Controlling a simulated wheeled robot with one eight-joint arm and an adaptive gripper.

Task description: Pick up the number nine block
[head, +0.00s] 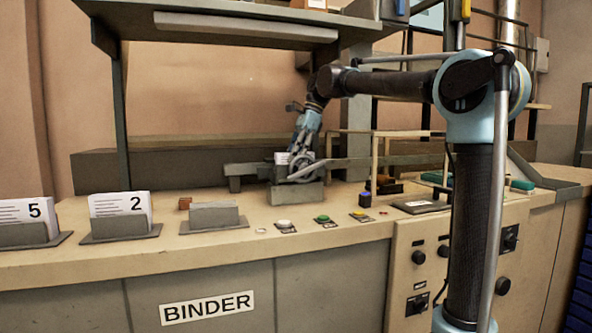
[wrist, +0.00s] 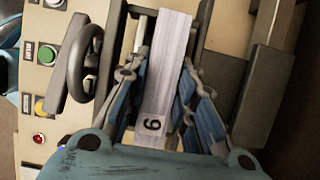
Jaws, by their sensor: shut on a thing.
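The number nine block is a white stack of pages with a black numeral on its end. In the wrist view the block (wrist: 172,50) lies lengthwise between the blue fingers of my gripper (wrist: 166,85), which is shut on it. The numeral is turned, so it could read as nine or six. In the head view my gripper (head: 302,150) is down at the grey binder machine at the back of the counter. Only a small white part of the block (head: 283,158) shows there; my gripper and the machine hide the rest.
The grey binder machine (head: 297,194) surrounds the block closely; its dark handwheel (wrist: 82,58) is left of my fingers in the wrist view. Blocks five (head: 28,212) and two (head: 119,205) stand in holders at left. An empty holder (head: 213,217) is beside them. A shelf (head: 205,25) overhangs.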

